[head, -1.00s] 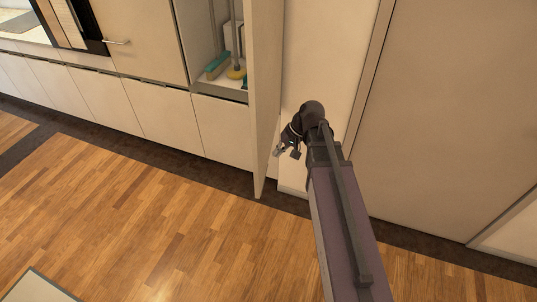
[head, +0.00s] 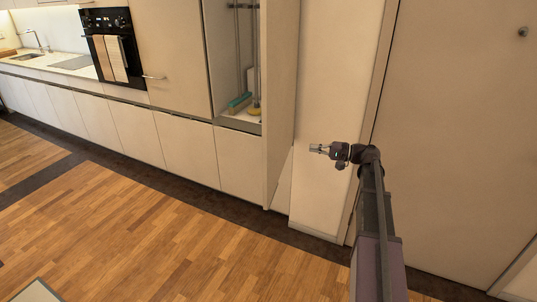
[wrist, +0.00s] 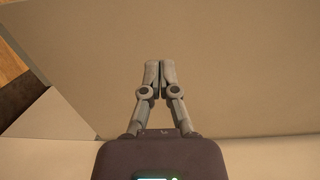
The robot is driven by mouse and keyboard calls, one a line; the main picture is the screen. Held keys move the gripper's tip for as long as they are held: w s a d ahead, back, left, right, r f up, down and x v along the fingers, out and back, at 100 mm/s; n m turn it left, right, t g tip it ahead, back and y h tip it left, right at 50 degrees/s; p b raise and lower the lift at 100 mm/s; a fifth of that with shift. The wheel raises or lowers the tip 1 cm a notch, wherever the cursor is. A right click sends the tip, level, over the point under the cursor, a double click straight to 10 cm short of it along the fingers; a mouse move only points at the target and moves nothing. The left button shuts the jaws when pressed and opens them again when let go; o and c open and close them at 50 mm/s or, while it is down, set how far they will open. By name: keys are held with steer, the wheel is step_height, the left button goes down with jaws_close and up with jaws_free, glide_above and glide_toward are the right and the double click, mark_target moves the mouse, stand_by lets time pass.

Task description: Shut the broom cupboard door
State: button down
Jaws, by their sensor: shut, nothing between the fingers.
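The broom cupboard door (head: 280,110) stands open, swung out from the cupboard (head: 243,65), so its edge faces me in the head view. Brooms and brushes (head: 240,100) show inside the cupboard, left of the door. My gripper (head: 313,148) is to the right of the door, on its outer side, with fingers pointing left toward it. A gap seems to lie between fingertips and door. In the wrist view my gripper (wrist: 160,64) is shut and empty, in front of a broad beige panel (wrist: 210,70), which appears to be the door's outer face.
A pale wall (head: 330,90) and a large closed door (head: 460,120) stand to the right. Low handleless cabinets (head: 130,130), an oven (head: 112,45) and a counter with a sink run left. The wooden floor (head: 150,240) in front is clear.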

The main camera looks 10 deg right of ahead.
mark_target(270, 142)
steer(key=shift+d, duration=0.2)
steer(key=shift+s+a+r, duration=0.1)
steer(key=shift+a, duration=0.15)
steer(key=x, duration=1.4)
steer(key=shift+a, duration=0.1)
stand_by(0.5)
